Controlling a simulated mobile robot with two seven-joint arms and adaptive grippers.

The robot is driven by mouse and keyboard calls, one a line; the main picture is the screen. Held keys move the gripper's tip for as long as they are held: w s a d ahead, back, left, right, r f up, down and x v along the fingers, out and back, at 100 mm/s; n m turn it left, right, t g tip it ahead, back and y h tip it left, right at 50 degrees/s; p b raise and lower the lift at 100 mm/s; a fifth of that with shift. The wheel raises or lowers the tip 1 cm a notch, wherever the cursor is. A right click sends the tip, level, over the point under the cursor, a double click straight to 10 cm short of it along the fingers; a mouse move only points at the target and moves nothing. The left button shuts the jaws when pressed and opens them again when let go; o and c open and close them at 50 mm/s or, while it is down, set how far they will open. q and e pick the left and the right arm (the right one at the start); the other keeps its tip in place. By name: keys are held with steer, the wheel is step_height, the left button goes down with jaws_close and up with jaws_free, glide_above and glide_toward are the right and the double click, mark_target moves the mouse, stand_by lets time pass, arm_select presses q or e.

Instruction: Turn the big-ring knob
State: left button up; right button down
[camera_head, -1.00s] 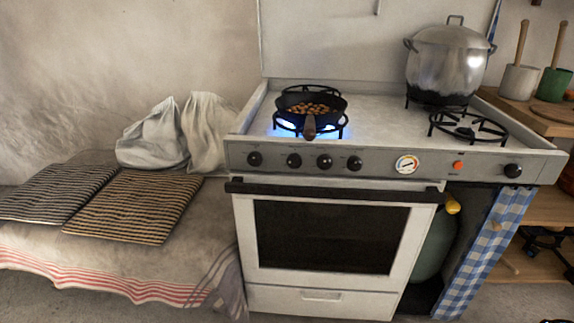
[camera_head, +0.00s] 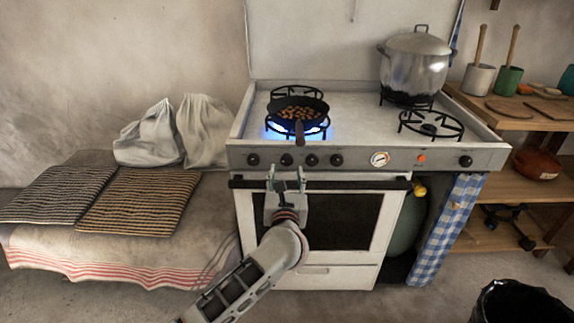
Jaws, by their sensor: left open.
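The stove's grey front panel (camera_head: 360,158) carries several black knobs. From the left they are a first knob (camera_head: 253,160), a second knob (camera_head: 286,160), a third knob (camera_head: 311,160) and a fourth knob (camera_head: 336,160). One more knob (camera_head: 466,161) sits alone at the right end. Their markings are too small to read, so I cannot tell which is the big-ring knob. My left gripper (camera_head: 287,173) is open and empty, fingers pointing at the panel, just below the second knob in the picture. Contact is not visible. My right gripper is not in view.
A black pan (camera_head: 298,108) of brown pieces stands over blue flames, its handle (camera_head: 299,133) pointing toward the panel. A big pot (camera_head: 415,62) stands at the back right. The oven handle bar (camera_head: 370,184) crosses below the panel. A black bin (camera_head: 515,303) is at lower right.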

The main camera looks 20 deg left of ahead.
mark_target(287, 162)
arm_select(q)
steer(key=x, duration=0.4)
steer(key=shift+w+f+b, duration=0.1)
steer(key=shift+w+b, duration=0.05)
steer(key=shift+b, duration=0.25)
steer(key=shift+w+a, duration=0.15)
steer(key=shift+w, duration=0.1)
steer(key=c, duration=1.1)
